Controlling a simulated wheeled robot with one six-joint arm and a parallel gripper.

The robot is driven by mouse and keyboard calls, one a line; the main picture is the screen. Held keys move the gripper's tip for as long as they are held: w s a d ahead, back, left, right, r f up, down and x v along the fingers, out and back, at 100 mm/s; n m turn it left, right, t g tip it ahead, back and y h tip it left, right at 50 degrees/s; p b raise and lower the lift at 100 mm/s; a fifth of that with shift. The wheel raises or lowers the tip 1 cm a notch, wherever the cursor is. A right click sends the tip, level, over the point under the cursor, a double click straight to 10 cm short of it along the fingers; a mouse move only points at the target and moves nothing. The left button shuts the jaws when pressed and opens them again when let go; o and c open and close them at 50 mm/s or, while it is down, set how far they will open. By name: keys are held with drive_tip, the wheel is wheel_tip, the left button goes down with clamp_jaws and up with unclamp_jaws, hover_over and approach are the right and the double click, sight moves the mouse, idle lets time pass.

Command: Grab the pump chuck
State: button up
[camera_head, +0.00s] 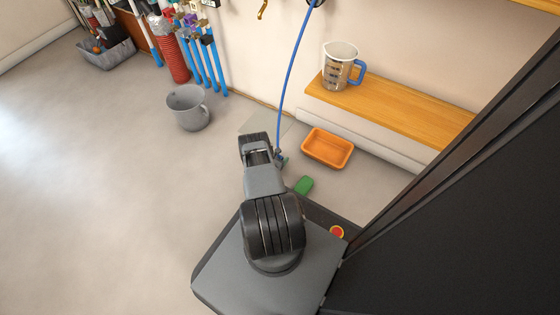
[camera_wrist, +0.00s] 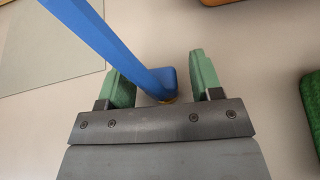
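A blue hose (camera_head: 292,75) hangs from the wall at the top and runs down to my gripper (camera_head: 280,160). In the wrist view, the hose (camera_wrist: 95,35) comes in from the upper left and ends at a blue block, which looks like the pump chuck (camera_wrist: 168,84), with a small brass-coloured bit below it. My gripper (camera_wrist: 162,80) has its two green fingertips apart, one on each side of the chuck. A gap shows between the chuck and the right fingertip. The hose overlaps the left fingertip; I cannot tell if they touch. The chuck's lower part is hidden behind my gripper.
An orange tray (camera_head: 327,149) and a green object (camera_head: 303,185) lie to the right of my gripper. A flat grey-green mat (camera_head: 250,123) lies beyond it. A wooden shelf (camera_head: 400,110) carries a measuring jug (camera_head: 338,68). A grey pot (camera_head: 187,108) stands left; open floor lies further left.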

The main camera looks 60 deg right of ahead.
drive_tip(key=c, duration=0.9)
drive_tip(key=shift+r, duration=0.1)
